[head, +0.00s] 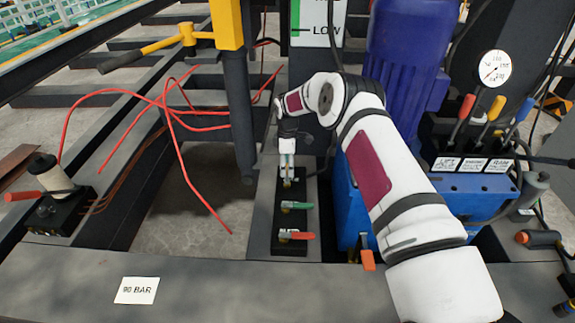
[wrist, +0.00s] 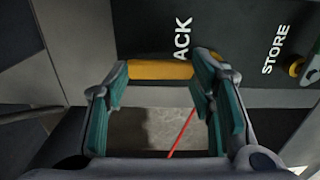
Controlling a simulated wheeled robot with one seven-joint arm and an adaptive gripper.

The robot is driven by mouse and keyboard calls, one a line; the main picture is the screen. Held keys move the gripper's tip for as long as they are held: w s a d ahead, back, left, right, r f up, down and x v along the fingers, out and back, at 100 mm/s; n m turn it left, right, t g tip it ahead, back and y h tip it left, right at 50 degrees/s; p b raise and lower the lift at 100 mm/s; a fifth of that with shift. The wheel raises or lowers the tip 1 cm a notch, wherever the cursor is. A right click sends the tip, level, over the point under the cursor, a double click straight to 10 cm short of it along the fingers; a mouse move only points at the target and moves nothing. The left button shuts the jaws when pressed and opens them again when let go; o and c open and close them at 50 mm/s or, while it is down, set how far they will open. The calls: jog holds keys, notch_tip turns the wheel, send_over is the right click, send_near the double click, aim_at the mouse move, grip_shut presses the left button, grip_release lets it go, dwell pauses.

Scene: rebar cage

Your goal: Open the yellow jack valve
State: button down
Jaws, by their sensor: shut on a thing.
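The yellow jack valve handle (wrist: 160,69) lies between the fingertips of my gripper (wrist: 164,78) in the wrist view, spanning from one finger to the other. The letters "ACK" show on the dark panel beside it. In the head view my gripper (head: 287,166) points down at the far end of the black valve panel (head: 277,222). The gripper hides most of the yellow valve there. The fingers are shut on the handle.
A green valve handle (head: 297,205) and a red one (head: 297,236) sit nearer on the same panel. A blue pump unit (head: 450,190) with levers and a gauge (head: 495,69) stands at right. Red hoses (head: 175,120) and a yellow jack (head: 228,25) are at left.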

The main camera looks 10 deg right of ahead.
aim_at(287, 170)
jog(key=shift+s+f, duration=0.15)
jog(key=shift+f, duration=0.1)
jog(key=c, duration=0.7)
grip_release()
jog(key=shift+r, duration=0.2)
jog(key=shift+r, duration=0.25)
notch_tip(287, 170, up, 11)
jog(key=shift+r, duration=0.15)
